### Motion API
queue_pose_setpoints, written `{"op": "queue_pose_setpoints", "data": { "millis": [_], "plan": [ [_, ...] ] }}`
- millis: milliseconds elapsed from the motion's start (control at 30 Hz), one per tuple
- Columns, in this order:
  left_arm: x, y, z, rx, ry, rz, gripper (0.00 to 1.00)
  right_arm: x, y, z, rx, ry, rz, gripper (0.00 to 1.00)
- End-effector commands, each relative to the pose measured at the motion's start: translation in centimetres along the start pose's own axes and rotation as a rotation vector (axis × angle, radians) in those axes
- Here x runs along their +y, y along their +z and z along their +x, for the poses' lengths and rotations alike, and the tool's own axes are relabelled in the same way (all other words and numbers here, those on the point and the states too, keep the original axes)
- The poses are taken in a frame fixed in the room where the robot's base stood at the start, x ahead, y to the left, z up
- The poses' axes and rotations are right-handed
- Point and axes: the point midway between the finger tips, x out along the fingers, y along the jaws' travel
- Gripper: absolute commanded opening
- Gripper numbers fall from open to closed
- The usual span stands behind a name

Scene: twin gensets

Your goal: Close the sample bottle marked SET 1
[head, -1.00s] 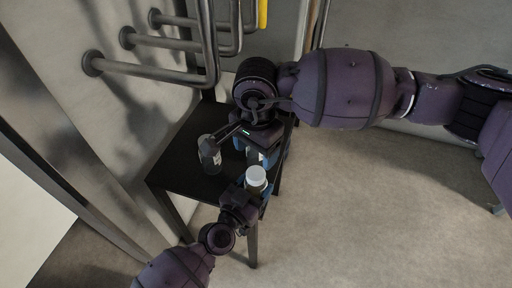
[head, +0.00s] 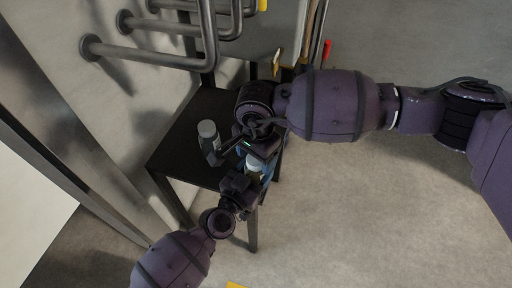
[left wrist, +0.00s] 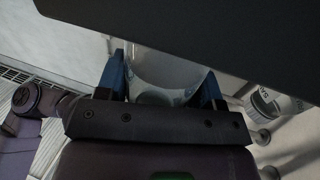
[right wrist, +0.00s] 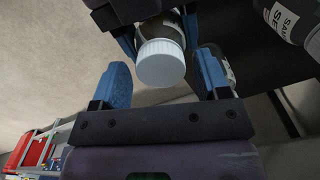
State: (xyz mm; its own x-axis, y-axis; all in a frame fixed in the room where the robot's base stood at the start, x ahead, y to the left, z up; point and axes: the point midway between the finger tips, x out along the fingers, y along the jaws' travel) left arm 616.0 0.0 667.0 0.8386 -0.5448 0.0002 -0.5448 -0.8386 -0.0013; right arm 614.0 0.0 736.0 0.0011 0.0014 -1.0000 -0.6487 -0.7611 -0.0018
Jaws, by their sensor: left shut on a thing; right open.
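A dark sample bottle with a white cap (right wrist: 160,62) is in my left gripper (right wrist: 155,25). The cap sits on its top; how tightly I cannot tell. In the head view the held bottle (head: 254,166) is mostly hidden under my right gripper (head: 258,152). In the left wrist view the bottle (left wrist: 168,68) shows pale between the blue fingers. My right gripper is open and empty, its fingers on either side of the cap and apart from it. A second bottle (head: 208,130) stands on the black table; its label (right wrist: 290,22) is partly cut off, so the set number is unreadable.
The black table (head: 180,165) stands against the wall below grey pipes (head: 150,50). A further dark shape with a pale patch lies partly behind a right finger in the right wrist view. Open floor (head: 350,210) lies to the right.

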Motion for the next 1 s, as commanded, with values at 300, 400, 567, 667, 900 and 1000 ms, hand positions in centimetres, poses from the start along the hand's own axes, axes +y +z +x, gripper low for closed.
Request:
{"op": "queue_pose_setpoints", "data": {
  "millis": [300,400,567,667,900,1000],
  "plan": [
    [0.01,0.02,-0.01,-0.001,0.0,0.0,0.0,-0.01,0.0,0.19,0.0,0.0,0.0,0.69],
    [0.01,0.02,-0.01,-0.001,0.0,0.0,0.0,-0.01,0.0,0.18,0.0,0.0,0.0,0.55],
    [0.0,0.02,-0.01,-0.001,0.0,0.0,0.0,-0.01,-0.01,0.17,0.001,0.0,0.0,0.31],
    [-0.01,0.02,-0.01,-0.001,0.0,0.0,0.0,-0.01,-0.01,0.17,0.001,0.0,0.0,0.19],
    [-0.02,0.02,-0.01,-0.001,0.0,0.0,0.0,0.0,-0.02,0.17,0.001,0.0,0.011,0.19],
    [-0.03,0.02,-0.01,0.0,0.0,0.0,0.0,0.0,-0.02,0.17,0.001,0.0,0.011,0.61]
  ]
}}
